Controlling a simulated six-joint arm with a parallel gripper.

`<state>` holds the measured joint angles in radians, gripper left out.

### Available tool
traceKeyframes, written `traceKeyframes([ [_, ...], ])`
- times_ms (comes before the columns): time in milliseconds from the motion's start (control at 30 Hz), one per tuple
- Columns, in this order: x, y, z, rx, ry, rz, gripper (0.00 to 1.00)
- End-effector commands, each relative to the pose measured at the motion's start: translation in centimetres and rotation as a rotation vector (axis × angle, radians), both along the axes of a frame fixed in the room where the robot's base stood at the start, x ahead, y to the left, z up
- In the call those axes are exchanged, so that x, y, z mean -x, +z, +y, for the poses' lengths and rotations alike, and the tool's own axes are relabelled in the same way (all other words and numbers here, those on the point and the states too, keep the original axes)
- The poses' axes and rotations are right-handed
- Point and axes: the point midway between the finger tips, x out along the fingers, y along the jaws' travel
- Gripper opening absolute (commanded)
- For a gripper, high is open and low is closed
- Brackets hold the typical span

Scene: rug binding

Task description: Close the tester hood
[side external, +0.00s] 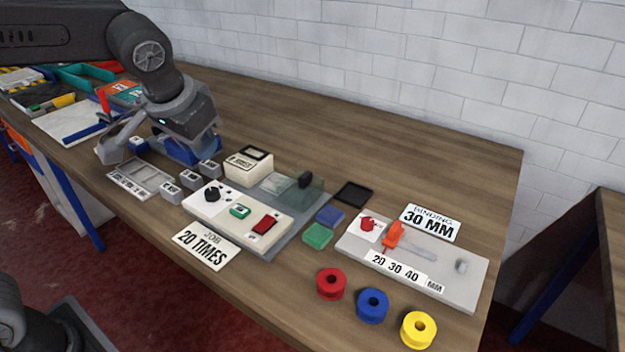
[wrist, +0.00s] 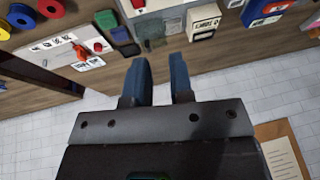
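The tester (side external: 232,214) is a white panel with a black knob, a green button and a red switch, on a grey base. Its hood (side external: 312,193) looks like a see-through greenish cover with a black knob, behind the panel; I cannot tell its exact tilt. In the wrist view the hood (wrist: 152,33) shows beyond my fingers, near the top edge. My gripper (wrist: 160,65) has its two dark blue fingers apart with nothing between them. In the side view it is over the table, left of the tester, and its fingertips are hard to make out.
A cream box (side external: 248,167) stands beside the hood. Blue (side external: 330,216) and green (side external: 318,236) blocks and a black pad (side external: 353,194) lie to its right, before a gauge board (side external: 440,265). Spools (side external: 331,284) line the front. The table's back right is clear.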

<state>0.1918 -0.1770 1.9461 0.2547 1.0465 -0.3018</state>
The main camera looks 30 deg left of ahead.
Motion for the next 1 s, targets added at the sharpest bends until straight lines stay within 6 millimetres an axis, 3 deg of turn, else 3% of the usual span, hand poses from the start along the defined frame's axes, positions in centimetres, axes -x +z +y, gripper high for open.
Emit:
traceKeyframes([
  [33,-2.1,-0.3,-0.9,-0.024,0.003,0.014,0.16],
  [200,-8.1,-1.7,-4.0,-0.104,0.037,0.022,0.0],
  [500,-16.5,-7.5,-10.8,-0.244,0.104,-0.019,0.0],
  [767,-19.1,-11.0,-14.1,-0.301,0.139,-0.064,0.0],
  [1000,-20.0,-12.7,-13.4,-0.307,0.145,-0.068,0.0],
])
